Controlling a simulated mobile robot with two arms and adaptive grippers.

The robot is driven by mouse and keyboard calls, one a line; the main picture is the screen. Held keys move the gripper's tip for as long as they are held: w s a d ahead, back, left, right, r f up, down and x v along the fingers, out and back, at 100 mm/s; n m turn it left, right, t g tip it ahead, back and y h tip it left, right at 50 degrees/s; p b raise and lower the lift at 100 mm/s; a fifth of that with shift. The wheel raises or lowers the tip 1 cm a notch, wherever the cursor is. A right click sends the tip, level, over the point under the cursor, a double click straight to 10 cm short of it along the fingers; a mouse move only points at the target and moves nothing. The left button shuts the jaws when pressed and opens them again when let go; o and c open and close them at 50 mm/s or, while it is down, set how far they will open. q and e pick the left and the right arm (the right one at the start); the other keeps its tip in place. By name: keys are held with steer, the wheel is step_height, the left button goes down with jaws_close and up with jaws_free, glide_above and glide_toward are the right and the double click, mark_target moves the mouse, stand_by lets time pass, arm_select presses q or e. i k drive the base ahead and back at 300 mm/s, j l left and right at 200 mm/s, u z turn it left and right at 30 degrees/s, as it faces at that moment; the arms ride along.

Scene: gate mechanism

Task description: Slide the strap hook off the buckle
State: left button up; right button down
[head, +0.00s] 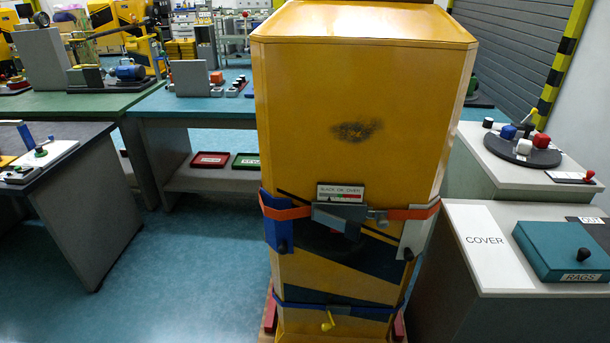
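A tall yellow cabinet (350,90) stands in the centre of the head view. An orange strap (285,211) runs around its front at mid height, with another length of orange strap (412,213) on the right. A grey metal buckle (338,213) sits between the two lengths. A grey piece that looks like the strap hook (376,217) joins the right length at the buckle's right end. They appear engaged, but the detail is too small to tell. Neither of my grippers is in view.
A blue corner piece (278,222) and a grey one (415,232) sit under the strap. Grey benches stand close on the right, bearing a teal box (568,247). Blue floor (190,270) is clear at left.

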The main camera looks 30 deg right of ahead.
mark_target(383, 216)
steer(key=z, duration=1.4)
